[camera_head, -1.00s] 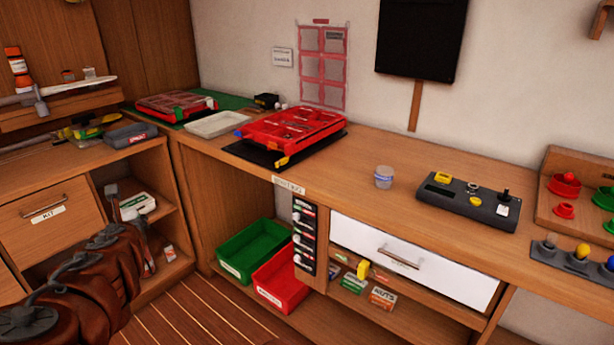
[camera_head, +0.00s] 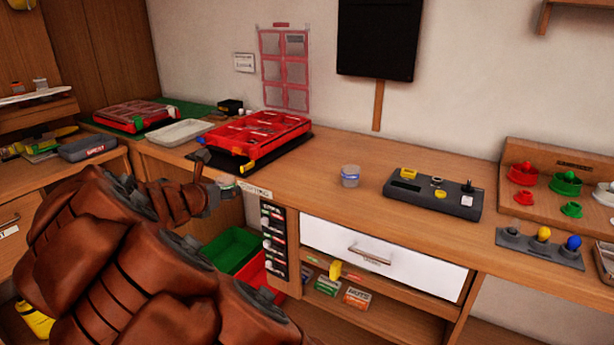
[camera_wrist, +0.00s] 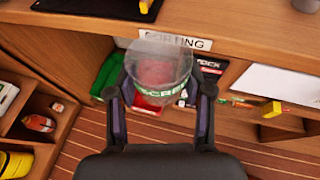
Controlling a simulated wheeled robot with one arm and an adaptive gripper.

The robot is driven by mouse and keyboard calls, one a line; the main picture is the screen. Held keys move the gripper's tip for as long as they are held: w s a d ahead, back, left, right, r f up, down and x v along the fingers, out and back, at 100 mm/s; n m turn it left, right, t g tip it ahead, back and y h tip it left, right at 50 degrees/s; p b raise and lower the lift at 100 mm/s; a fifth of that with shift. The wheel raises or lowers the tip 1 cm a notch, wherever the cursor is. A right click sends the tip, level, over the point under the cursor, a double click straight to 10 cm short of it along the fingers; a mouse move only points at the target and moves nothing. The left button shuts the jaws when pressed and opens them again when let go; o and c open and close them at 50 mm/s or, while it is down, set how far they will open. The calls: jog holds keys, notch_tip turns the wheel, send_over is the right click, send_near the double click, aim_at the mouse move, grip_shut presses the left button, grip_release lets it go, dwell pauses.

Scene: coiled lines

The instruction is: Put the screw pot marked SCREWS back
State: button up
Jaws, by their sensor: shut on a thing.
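The screw pot (camera_wrist: 160,73) is a clear pot with a green band reading SCREWS, though part of the lettering is hidden. My gripper (camera_wrist: 160,95) is shut on it in the wrist view, one finger on each side. The pot looks held in the air in front of the bench edge, near the SORTING label (camera_wrist: 176,41). In the head view my gripper (camera_head: 218,187) is at the bench's front edge below the red organizer case (camera_head: 262,132), with the pot (camera_head: 226,183) small and partly hidden there.
Another clear pot (camera_head: 350,176) with a bluish band stands on the bench, left of a dark grey device (camera_head: 432,194). A white tray (camera_head: 180,133) lies left of the red case. Green (camera_head: 231,248) and red bins sit below. Bare bench top lies around the standing pot.

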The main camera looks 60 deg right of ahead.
jog(key=s+d+r+m+g, duration=0.3)
jog(key=s+d, duration=0.3)
jog(key=d, duration=0.3)
jog(key=b, duration=0.1)
send_over(305, 175)
jog(key=shift+s+f+g+h, duration=0.15)
jog(key=shift+f+g+h, duration=0.2)
jog(key=shift+f, duration=0.4)
notch_tip(305, 175, down, 4)
jog(key=shift+r+b, duration=0.2)
jog(key=shift+b, duration=0.4)
jog(key=o, duration=1.2)
jog(key=shift+c, duration=0.2)
